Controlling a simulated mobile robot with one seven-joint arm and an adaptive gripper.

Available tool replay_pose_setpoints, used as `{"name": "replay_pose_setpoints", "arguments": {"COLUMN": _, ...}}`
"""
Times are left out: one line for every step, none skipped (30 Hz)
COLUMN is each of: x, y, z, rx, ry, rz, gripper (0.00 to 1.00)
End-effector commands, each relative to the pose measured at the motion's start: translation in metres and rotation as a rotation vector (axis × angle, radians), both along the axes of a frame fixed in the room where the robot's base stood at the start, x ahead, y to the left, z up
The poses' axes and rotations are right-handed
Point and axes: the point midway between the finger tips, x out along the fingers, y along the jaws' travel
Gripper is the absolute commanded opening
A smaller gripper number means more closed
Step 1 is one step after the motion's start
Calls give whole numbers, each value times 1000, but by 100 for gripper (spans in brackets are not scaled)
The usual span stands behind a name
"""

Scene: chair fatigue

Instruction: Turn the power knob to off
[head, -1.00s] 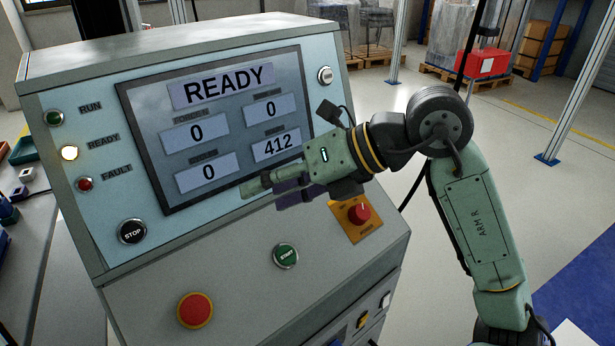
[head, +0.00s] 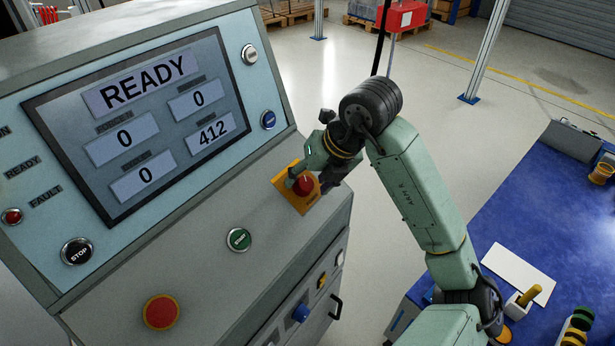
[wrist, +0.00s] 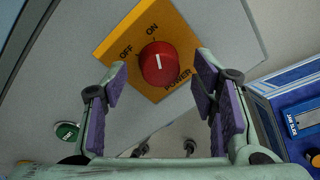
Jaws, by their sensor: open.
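The red power knob (wrist: 159,63) sits on a yellow plate (wrist: 178,93) marked ON, OFF and POWER. Its white line points up, toward the ON mark; OFF lies to the left of that. In the head view the knob (head: 303,185) is on the console's sloped lower panel, partly covered by my gripper (head: 312,168). In the wrist view my gripper (wrist: 162,76) is open and empty, with purple-padded fingers spread to either side of the knob. The fingertips look apart from the knob; exact depth is hard to tell.
A green START button (head: 239,239) and a red emergency button (head: 161,312) sit on the same panel, left of the knob. The screen (head: 140,120) above reads READY. A blue-topped bench (head: 560,215) stands at right.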

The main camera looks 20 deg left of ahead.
Motion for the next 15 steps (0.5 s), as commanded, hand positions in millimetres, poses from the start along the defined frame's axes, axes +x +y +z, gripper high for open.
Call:
{"name": "replay_pose_setpoints", "arguments": {"x": 0, "y": 2, "z": -3, "rx": 1, "ry": 2, "rz": 1, "gripper": 53}}
{"name": "replay_pose_setpoints", "arguments": {"x": 1, "y": 3, "z": -5, "rx": 0, "ry": 1, "rz": 1, "gripper": 53}}
{"name": "replay_pose_setpoints", "arguments": {"x": 1, "y": 4, "z": -7, "rx": 0, "ry": 1, "rz": 2, "gripper": 53}}
{"name": "replay_pose_setpoints", "arguments": {"x": 1, "y": 4, "z": -7, "rx": 0, "ry": 0, "rz": 2, "gripper": 53}}
{"name": "replay_pose_setpoints", "arguments": {"x": 1, "y": 4, "z": -8, "rx": 0, "ry": -1, "rz": 2, "gripper": 53}}
{"name": "replay_pose_setpoints", "arguments": {"x": 1, "y": 4, "z": -9, "rx": 0, "ry": -1, "rz": 2, "gripper": 53}}
{"name": "replay_pose_setpoints", "arguments": {"x": 2, "y": 4, "z": -9, "rx": -1, "ry": -1, "rz": 3, "gripper": 53}}
{"name": "replay_pose_setpoints", "arguments": {"x": 2, "y": 4, "z": -9, "rx": -1, "ry": -1, "rz": 3, "gripper": 53}}
{"name": "replay_pose_setpoints", "arguments": {"x": 2, "y": 4, "z": -9, "rx": 0, "ry": -1, "rz": 2, "gripper": 53}}
{"name": "replay_pose_setpoints", "arguments": {"x": 2, "y": 4, "z": -9, "rx": 0, "ry": -1, "rz": 2, "gripper": 53}}
{"name": "replay_pose_setpoints", "arguments": {"x": 2, "y": 4, "z": -9, "rx": 0, "ry": -1, "rz": 2, "gripper": 53}}
{"name": "replay_pose_setpoints", "arguments": {"x": 2, "y": 4, "z": -9, "rx": 0, "ry": -1, "rz": 2, "gripper": 53}}
{"name": "replay_pose_setpoints", "arguments": {"x": 2, "y": 4, "z": -9, "rx": 0, "ry": -1, "rz": 2, "gripper": 51}}
{"name": "replay_pose_setpoints", "arguments": {"x": 2, "y": 4, "z": -9, "rx": 0, "ry": -1, "rz": 2, "gripper": 49}}
{"name": "replay_pose_setpoints", "arguments": {"x": 2, "y": 4, "z": -9, "rx": 0, "ry": -1, "rz": 2, "gripper": 46}}
